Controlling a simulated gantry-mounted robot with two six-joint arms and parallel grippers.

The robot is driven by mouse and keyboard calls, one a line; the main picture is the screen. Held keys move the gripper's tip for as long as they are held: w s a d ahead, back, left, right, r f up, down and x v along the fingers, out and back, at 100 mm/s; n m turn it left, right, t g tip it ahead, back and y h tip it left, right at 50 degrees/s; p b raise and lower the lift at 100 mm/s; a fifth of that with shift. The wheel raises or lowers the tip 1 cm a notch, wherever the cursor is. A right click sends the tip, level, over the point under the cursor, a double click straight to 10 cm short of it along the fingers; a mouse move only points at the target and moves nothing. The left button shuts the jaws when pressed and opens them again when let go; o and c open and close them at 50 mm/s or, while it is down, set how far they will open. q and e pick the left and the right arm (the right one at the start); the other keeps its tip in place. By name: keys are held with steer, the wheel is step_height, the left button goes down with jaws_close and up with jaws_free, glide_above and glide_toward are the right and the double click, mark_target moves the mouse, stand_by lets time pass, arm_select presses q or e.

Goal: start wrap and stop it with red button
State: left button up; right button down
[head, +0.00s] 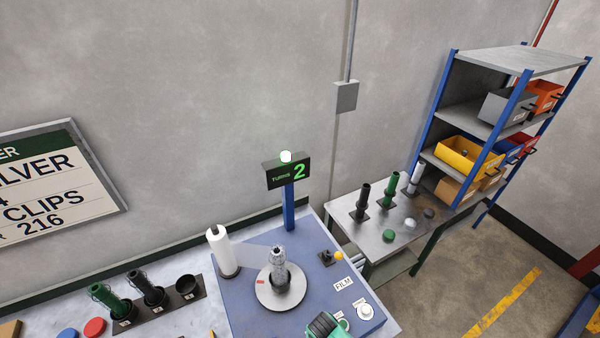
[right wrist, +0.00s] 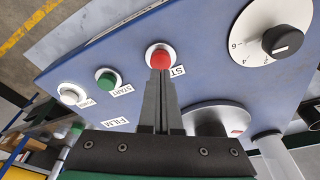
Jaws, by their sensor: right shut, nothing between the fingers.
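The wrapping machine's blue deck (head: 240,305) holds a round turntable (head: 267,296) with a wrapped-looking upright piece (head: 279,262) on it. A pale sheet of film spans from the white film roll (head: 222,252) to that piece. The display (head: 287,174) reads TURNS 2, and the lamp (head: 286,157) on top glows. The red button (right wrist: 160,58) is in the right wrist view, with the green start button (right wrist: 107,80) to its left. My right gripper (right wrist: 160,78) is shut and empty, its tips at the red button's lower edge; contact cannot be told. My left gripper is not in view.
A dial (right wrist: 281,40) and a white button (right wrist: 72,94) are also on the panel. A rack with dark and green holders (head: 155,296) stands left of the machine. A side table (head: 395,238) with upright pieces and a shelf of bins (head: 500,60) are at right.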

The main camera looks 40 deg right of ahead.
stand_by(0.4)
step_height(320, 180, down, 2)
steer(key=shift+f+b, duration=0.1)
steer(key=shift+b, duration=0.95)
step_height(320, 180, up, 3)
steer(key=p, duration=0.2)
steer(key=shift+f+p, duration=0.15)
steer(key=shift+p, duration=0.15)
steer(key=shift+f, duration=0.2)
